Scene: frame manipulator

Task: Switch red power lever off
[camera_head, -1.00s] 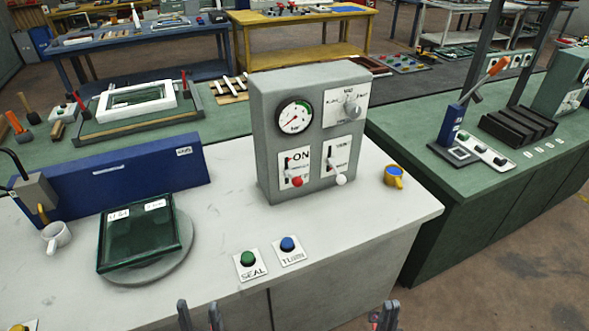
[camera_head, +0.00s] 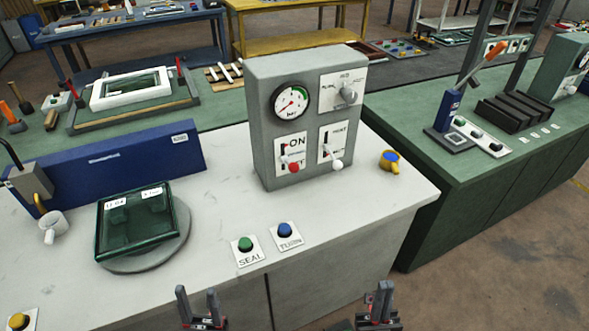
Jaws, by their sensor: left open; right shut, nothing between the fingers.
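The red power lever (camera_head: 293,167) is a red-knobbed handle on a white plate marked "ON", on the lower left of the front of a grey control box (camera_head: 259,134). Its knob sits low on the plate. A white-knobbed lever (camera_head: 337,164) is on the plate to its right. My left gripper (camera_head: 199,294) is open and empty at the bottom of the view, in front of the counter and well short of the box. My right gripper (camera_head: 381,290) is shut and empty, further right at the bottom edge. Neither touches anything.
The box also carries a pressure gauge (camera_head: 291,103) and a rotary knob (camera_head: 348,94).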

